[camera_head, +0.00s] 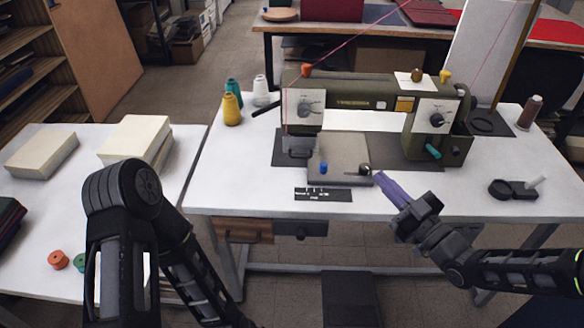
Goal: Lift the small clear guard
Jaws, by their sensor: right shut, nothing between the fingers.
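An olive-green sewing machine (352,100) stands on the white table. Its needle end is at the left, over a grey bed plate (340,150) that carries a small blue knob (323,168). A small dark see-through piece (299,145) below the needle end may be the clear guard; it is too small to be sure. My right gripper (384,182) has purple fingers that are shut and empty. It is over the table's front part, to the right of the bed plate's front corner and apart from the suspected guard. My left arm (125,195) shows at the lower left, but its gripper is out of view.
Yellow (231,109), teal and white thread cones stand left of the machine. A brown spool (529,113) and a black holder (513,190) are at the right. A dark labelled strip (323,195) lies in front. The left table carries pale blocks (133,139). Pink thread runs overhead.

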